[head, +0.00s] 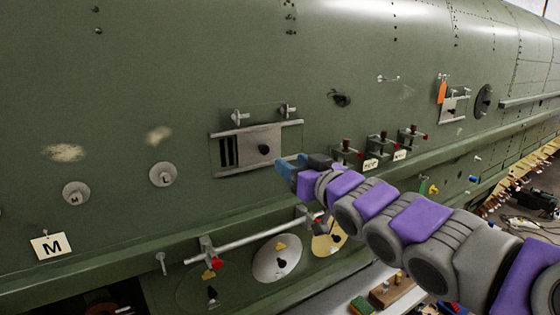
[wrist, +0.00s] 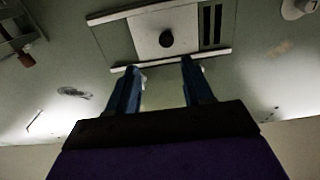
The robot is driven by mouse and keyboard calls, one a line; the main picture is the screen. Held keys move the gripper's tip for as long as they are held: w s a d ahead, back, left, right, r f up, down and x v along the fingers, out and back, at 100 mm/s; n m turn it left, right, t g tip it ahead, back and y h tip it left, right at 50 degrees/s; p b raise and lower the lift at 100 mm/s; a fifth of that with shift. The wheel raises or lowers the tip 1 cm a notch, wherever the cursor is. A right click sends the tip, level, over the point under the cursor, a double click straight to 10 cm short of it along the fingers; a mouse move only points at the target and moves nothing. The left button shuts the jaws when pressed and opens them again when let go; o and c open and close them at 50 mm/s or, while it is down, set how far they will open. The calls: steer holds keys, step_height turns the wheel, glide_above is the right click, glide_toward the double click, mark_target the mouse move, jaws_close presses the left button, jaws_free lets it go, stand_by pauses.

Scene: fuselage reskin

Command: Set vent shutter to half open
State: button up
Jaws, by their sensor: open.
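The vent shutter (head: 250,140) is a pale sliding plate between two rails on the green fuselage, with a round black knob (head: 265,150). Dark vent slots (head: 229,152) show at its left; the plate covers the right part of the frame. In the wrist view, the plate (wrist: 150,24), knob (wrist: 166,39) and slots (wrist: 211,25) appear turned over, with the slots on the right. My gripper (head: 282,163) is just right of and below the knob in the head view. Its blue fingers (wrist: 161,66) are open and empty, apart from the knob, with the tips near one rail.
Two small clamps (head: 238,116) sit above the vent. Red-tipped latches (head: 346,153) stand right of my gripper. A rail with a red-tipped handle (head: 212,255) and round covers (head: 277,258) lie below.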

steer(key=v, duration=0.8)
steer(key=shift+b, duration=0.35)
steer(key=shift+d+f, duration=0.1)
